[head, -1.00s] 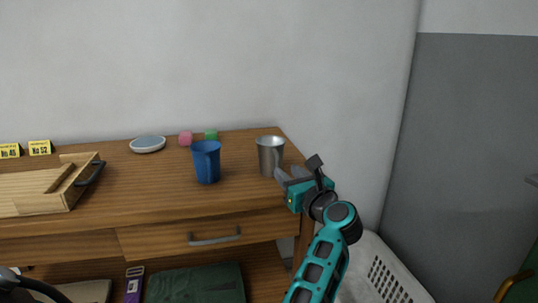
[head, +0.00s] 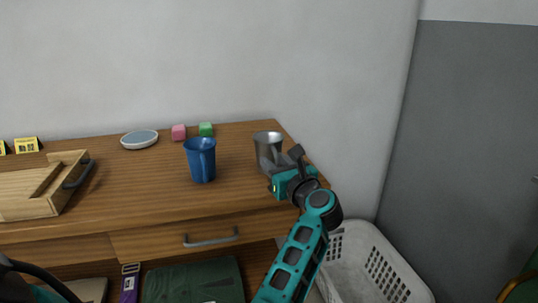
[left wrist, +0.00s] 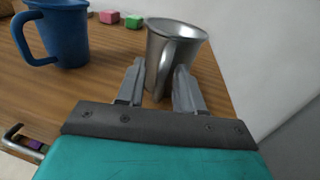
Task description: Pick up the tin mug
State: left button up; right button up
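The tin mug (head: 267,138) is a grey metal cup standing upright near the right end of the wooden desk. My left gripper (head: 279,161) is at its near right side in the head view. In the left wrist view the tin mug (left wrist: 182,36) is straight ahead, its handle facing me. My left gripper (left wrist: 160,68) is open there, the fingers on either side of the handle's lower part. The right finger overlaps the mug's body; I cannot tell whether it touches. My right gripper is not in view.
A blue mug (head: 202,162) stands left of the tin mug. Pink (head: 179,132) and green (head: 206,129) blocks and a shallow dish (head: 140,139) lie behind. A wooden tray (head: 30,203) is at left. A white basket (head: 365,265) stands right of the desk (head: 130,190).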

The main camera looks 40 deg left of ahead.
pick_arm(q)
jog(key=c, duration=0.6)
grip_shut()
jog(key=shift+r, duration=0.1)
notch_tip(320, 180, up, 20)
jog(key=p, duration=0.3)
